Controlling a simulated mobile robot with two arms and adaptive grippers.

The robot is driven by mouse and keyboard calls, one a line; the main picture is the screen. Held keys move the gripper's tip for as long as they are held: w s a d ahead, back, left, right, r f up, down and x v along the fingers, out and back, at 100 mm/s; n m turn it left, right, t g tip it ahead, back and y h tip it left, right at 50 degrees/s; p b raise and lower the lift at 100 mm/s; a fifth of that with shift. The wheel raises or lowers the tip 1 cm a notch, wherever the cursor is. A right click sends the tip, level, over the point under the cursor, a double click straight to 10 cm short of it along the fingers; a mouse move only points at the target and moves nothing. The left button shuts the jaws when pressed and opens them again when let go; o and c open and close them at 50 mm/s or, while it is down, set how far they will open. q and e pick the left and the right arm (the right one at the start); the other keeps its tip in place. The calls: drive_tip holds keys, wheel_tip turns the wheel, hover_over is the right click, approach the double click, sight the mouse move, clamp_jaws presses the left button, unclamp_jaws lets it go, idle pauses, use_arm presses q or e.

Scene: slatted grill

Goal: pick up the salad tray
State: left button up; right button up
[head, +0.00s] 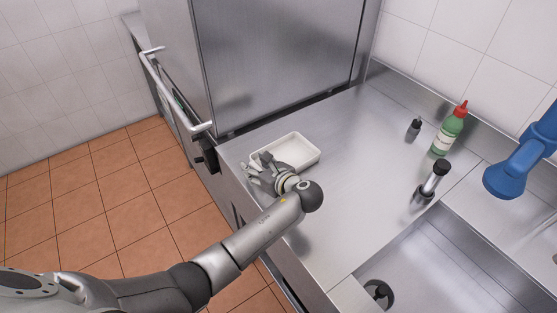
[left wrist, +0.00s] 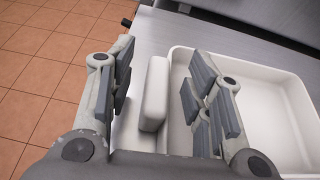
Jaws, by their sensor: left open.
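The white rectangular salad tray (head: 310,147) lies on the steel counter near its left edge. It looks empty in the part that shows. My left gripper (head: 259,165) is at the tray's near left side and hides part of it. In the left wrist view the gripper (left wrist: 157,88) is open. One finger is outside the tray (left wrist: 265,62), and the other appears over its inside. A rounded white upright piece (left wrist: 155,95) stands between the fingers; I cannot tell whether it belongs to the tray. My right gripper is not in view.
A steel cabinet (head: 275,60) stands just behind the tray. The counter's middle (head: 360,175) is clear.

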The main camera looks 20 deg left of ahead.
sight(253, 161)
use_arm(q)
drive_tip(key=shift+x, duration=1.2)
clamp_jaws()
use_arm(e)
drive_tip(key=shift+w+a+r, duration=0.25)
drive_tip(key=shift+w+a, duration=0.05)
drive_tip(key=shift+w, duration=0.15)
use_arm(q)
drive_tip(key=shift+r, duration=0.1)
drive_tip(key=shift+r, duration=0.4)
wheel_tip(253, 161, up, 2)
drive_tip(key=shift+r+b, duration=0.15)
drive_tip(key=shift+b, duration=0.35)
drive_tip(key=s+d+r, duration=0.2)
drive_tip(key=s+r, duration=0.7)
drive_tip(key=s, duration=0.4)
drive_tip(key=shift+s+d+r+b, duration=0.25)
drive_tip(key=shift+s+r+b, duration=0.1)
drive_tip(key=shift+s+r, duration=0.05)
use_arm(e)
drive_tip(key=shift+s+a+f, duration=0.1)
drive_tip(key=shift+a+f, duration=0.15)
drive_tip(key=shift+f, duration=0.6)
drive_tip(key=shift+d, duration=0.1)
